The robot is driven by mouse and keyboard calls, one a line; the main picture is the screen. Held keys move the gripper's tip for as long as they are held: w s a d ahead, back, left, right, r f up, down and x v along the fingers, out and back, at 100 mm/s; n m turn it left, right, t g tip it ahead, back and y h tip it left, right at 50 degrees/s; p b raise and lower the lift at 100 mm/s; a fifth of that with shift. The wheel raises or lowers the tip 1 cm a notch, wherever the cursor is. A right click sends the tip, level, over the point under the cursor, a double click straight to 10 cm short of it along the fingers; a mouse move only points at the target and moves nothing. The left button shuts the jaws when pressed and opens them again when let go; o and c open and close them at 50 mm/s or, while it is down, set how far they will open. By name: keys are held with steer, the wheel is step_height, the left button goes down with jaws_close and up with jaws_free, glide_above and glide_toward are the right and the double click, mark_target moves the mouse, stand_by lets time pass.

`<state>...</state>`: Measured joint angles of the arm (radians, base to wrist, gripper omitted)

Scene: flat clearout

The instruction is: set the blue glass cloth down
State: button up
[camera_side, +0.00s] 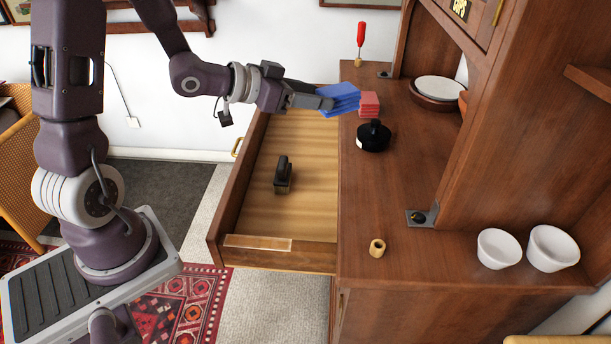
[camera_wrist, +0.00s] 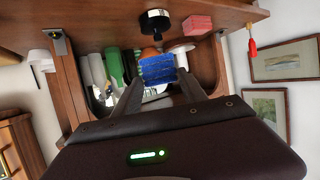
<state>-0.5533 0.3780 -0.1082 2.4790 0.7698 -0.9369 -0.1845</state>
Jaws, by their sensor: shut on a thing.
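The blue glass cloth (camera_side: 340,98) is a folded, layered bundle. My gripper (camera_side: 327,103) is shut on its left end in the side view. The cloth appears over the back of the open drawer (camera_side: 315,150), by the counter's left edge; its height above them is hard to tell. In the wrist view the cloth (camera_wrist: 158,70) sits between my fingertips (camera_wrist: 160,82). A folded red cloth (camera_side: 369,104) lies on the counter just right of the blue one in the side view; whether they touch is unclear. The red cloth also shows in the wrist view (camera_wrist: 198,25).
A dark block-like object (camera_side: 283,178) lies in the drawer. On the counter (camera_side: 400,190) are a black round object (camera_side: 373,137), a wooden ring (camera_side: 377,248), white bowls (camera_side: 498,248) and a red-handled tool (camera_side: 360,40). Mid-counter is clear. The wrist view shows green and white items (camera_wrist: 115,68) behind the cloth.

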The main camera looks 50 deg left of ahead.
steer(key=w+a+f+n+g+y, duration=0.1)
steer(key=w+a+f+n+y, duration=0.35)
steer(key=a, duration=0.35)
steer(key=w+a+f+n+y, duration=0.4)
steer(key=w+a+f+y, duration=0.1)
steer(key=a, duration=0.4)
steer(key=a+f+n+g+y, duration=0.1)
steer(key=a+f, duration=0.1)
steer(key=f, duration=0.3)
steer(key=s+a+f+n+y, duration=0.1)
steer(key=a+f, duration=0.1)
steer(key=f, duration=0.3)
steer(key=s+a+f+n+g+y, duration=0.1)
steer(key=a+f, duration=0.1)
steer(key=f, duration=0.3)
steer(key=shift+a+f+g, duration=0.2)
steer(key=shift+a+g, duration=0.05)
steer(key=shift+g, duration=0.05)
steer(key=shift+f, duration=0.25)
steer(key=shift+f, duration=0.25)
steer(key=shift+f, duration=0.35)
steer(key=o, duration=1.4)
steer(key=shift+c, duration=0.2)
steer(key=shift+f, duration=0.1)
